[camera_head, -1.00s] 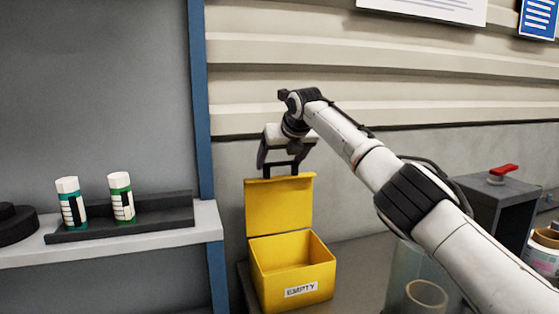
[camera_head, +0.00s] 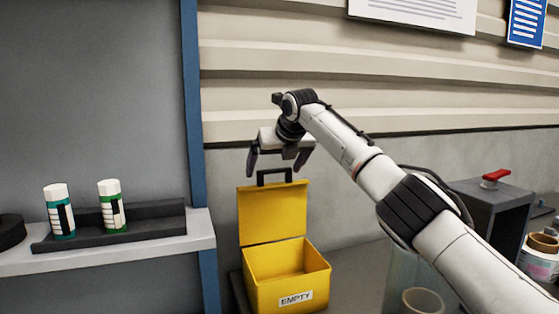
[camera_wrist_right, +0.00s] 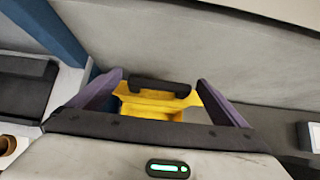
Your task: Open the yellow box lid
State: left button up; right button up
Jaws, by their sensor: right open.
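The yellow box (camera_head: 287,282) stands on a grey surface with an "EMPTY" label on its front. Its lid (camera_head: 272,214) stands upright at the back, and the box's inside shows bare. A black handle (camera_head: 274,176) is at the lid's top edge. My right gripper (camera_head: 277,166) is open just above the lid, its fingers spread on either side of the handle. In the right wrist view the handle (camera_wrist_right: 160,87) lies between the open fingers, apart from both. My left gripper is in neither view.
A shelf (camera_head: 110,254) on the left carries a dark tray (camera_head: 160,228) with a teal-labelled bottle (camera_head: 60,212) and a green-labelled bottle (camera_head: 112,206). A clear container (camera_head: 400,275) is right of the yellow box.

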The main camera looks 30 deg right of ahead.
jog(key=b+v, duration=0.1)
jog(key=v, duration=0.7)
jog(key=shift+a, duration=0.1)
jog(key=shift+s+f, duration=0.1)
jog(key=shift+f, duration=0.1)
